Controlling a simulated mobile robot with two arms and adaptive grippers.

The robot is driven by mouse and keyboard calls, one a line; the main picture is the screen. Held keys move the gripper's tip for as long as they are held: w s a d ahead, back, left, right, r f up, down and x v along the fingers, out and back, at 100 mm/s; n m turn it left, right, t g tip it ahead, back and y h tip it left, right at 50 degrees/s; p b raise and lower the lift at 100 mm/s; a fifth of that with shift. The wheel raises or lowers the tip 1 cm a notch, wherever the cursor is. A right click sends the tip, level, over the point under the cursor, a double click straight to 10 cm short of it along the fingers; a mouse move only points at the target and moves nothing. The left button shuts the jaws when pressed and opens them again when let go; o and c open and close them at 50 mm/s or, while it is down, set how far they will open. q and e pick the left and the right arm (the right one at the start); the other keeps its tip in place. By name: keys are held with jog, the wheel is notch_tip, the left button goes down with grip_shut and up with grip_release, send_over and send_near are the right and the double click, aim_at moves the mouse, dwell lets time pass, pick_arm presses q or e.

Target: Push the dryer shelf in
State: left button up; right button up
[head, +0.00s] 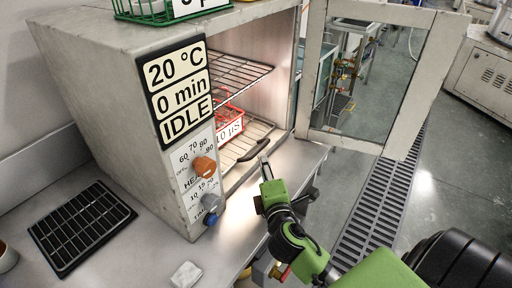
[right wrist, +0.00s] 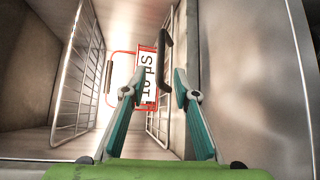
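The dryer (head: 110,80) is a grey metal box with its windowed door (head: 375,75) swung open to the right. The lower wire dryer shelf (head: 236,160) lies near the chamber floor, with a dark curved handle (head: 254,150) at its front edge. A red basket (head: 229,124) with a white label stands on it. My right gripper (head: 265,168) is in front of the opening, close to the handle. In the right wrist view its fingers (right wrist: 154,88) are apart with nothing clearly held, and the handle (right wrist: 165,58) shows beyond them. Contact cannot be told. My left gripper is out of view.
An upper wire shelf (head: 236,74) is inside the chamber. A green basket (head: 165,8) stands on the dryer. A black rack tray (head: 82,226) lies on the bench at left. A floor grate (head: 385,205) runs past the bench.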

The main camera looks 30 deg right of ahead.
aim_at(260, 151)
jog(key=x, duration=0.9)
jog(key=shift+w+d+p, duration=0.2)
jog(key=shift+w+p, duration=0.05)
jog(key=shift+p, duration=0.05)
grip_shut()
